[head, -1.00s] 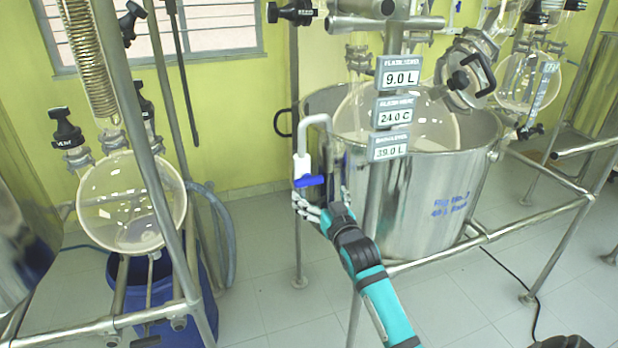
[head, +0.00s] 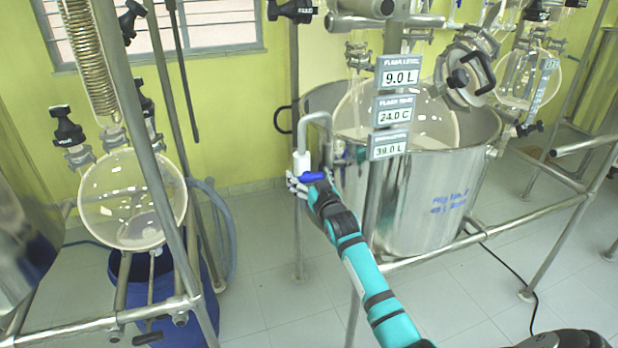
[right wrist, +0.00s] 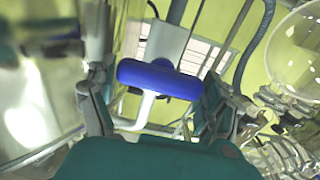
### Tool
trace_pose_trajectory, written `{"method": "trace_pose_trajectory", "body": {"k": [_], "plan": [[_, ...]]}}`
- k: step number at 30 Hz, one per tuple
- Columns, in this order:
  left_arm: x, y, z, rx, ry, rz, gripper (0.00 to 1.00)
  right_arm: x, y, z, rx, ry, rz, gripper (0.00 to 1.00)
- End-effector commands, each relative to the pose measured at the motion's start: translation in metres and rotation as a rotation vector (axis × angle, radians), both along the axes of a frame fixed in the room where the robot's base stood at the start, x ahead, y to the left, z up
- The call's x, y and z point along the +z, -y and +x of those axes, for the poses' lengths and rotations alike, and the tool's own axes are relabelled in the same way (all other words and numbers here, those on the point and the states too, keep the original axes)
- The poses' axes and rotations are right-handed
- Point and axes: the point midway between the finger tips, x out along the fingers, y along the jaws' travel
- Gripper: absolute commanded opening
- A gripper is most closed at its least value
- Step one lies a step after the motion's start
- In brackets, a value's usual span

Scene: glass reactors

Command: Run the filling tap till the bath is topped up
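The filling tap (head: 302,163) is a white body with a blue lever handle (head: 313,177) and a grey spout pipe bending over the rim of the steel bath (head: 420,200). My right gripper (head: 299,184) is at the blue handle. In the right wrist view the handle (right wrist: 160,80) lies between the two fingers (right wrist: 155,100), which stand apart on either side of it with gaps. The bath holds a round glass flask (head: 400,115). Display plates read flask level 9.0 L (head: 401,78), 24.0 C (head: 393,111) and 39.0 L (head: 389,145). My left gripper is not seen.
A steel frame post (head: 371,205) stands just right of the tap, close to my right arm. A glass flask (head: 130,200) on a frame and a blue drum (head: 190,290) are at the left. Bare tiled floor lies between.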

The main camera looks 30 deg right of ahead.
Motion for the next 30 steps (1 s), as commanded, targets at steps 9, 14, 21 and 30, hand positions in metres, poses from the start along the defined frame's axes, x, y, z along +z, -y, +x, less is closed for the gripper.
{"method": "trace_pose_trajectory", "body": {"k": [9,14,21,30], "plan": [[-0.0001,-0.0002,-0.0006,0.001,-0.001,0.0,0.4,-0.0001,0.0001,-0.0002,0.0,0.0,0.0,0.49],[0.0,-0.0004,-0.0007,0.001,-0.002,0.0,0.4,-0.0001,0.0001,-0.0002,0.0,0.0,-0.001,0.48],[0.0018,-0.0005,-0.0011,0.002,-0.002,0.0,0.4,0.0003,-0.0005,0.0,0.001,-0.015,-0.056,0.48],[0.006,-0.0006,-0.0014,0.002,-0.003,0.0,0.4,0.0003,-0.0012,0.0004,0.001,-0.06,-0.245,0.48]]}}
